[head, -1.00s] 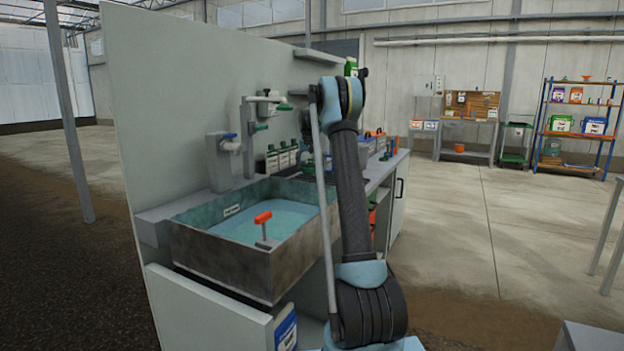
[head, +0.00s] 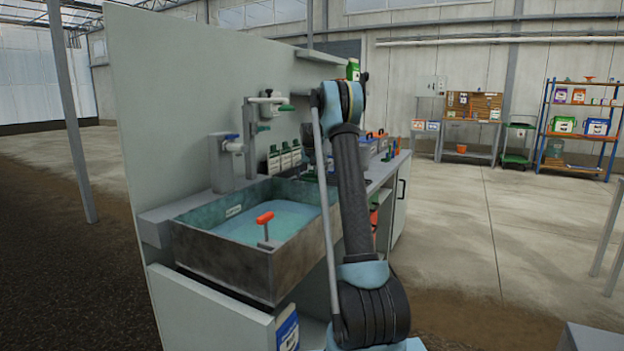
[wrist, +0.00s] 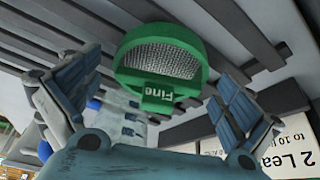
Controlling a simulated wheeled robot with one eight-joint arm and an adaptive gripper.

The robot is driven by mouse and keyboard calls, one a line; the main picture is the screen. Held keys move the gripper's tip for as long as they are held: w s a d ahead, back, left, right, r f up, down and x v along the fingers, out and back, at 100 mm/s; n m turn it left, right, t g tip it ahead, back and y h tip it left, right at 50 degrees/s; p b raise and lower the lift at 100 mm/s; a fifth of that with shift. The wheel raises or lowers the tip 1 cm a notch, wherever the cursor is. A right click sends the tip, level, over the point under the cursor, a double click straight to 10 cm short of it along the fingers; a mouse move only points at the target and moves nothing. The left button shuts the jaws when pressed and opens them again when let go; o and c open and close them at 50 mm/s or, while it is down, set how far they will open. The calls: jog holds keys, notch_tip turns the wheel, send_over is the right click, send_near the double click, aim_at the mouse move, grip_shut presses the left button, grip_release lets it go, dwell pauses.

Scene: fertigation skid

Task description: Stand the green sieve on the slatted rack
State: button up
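The green sieve (wrist: 160,62), with pale mesh and a tab marked "Fine", shows in the wrist view, between and beyond the fingertips of my gripper (wrist: 160,88). The two fingers are spread wide, with a gap on each side of the sieve, so the gripper looks open and not holding it. Dark slats of the slatted rack (wrist: 255,40) run behind the sieve on both sides. The sieve seems to be at the slats, but I cannot tell exactly how it rests. In the head view my arm hides the gripper, and I cannot make out the sieve or rack.
A basin of water (head: 240,262) with an orange-handled fitting (head: 265,219) is left of my arm. Bottles (head: 284,158) stand behind it. A sign (wrist: 285,145) is at the lower right in the wrist view. Open floor lies to the right.

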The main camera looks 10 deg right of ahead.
jog(key=v, duration=1.2)
jog(key=s+r, duration=0.3)
jog(key=s, duration=1.5)
jog(key=s+d+f+n, duration=0.1)
jog(key=s+f, duration=0.1)
jog(key=s, duration=1.6)
jog(key=s+f, duration=0.7)
jog(key=s, duration=0.3)
jog(key=s+f+n+g, duration=0.1)
jog(key=s+f, duration=0.6)
jog(key=s, duration=0.4)
jog(key=s+f+g+y, duration=0.1)
jog(key=s+f, duration=0.6)
jog(key=s, duration=0.4)
jog(key=shift+s+f+n, duration=0.2)
jog(key=shift+f+n, duration=0.15)
jog(key=shift+n, duration=0.05)
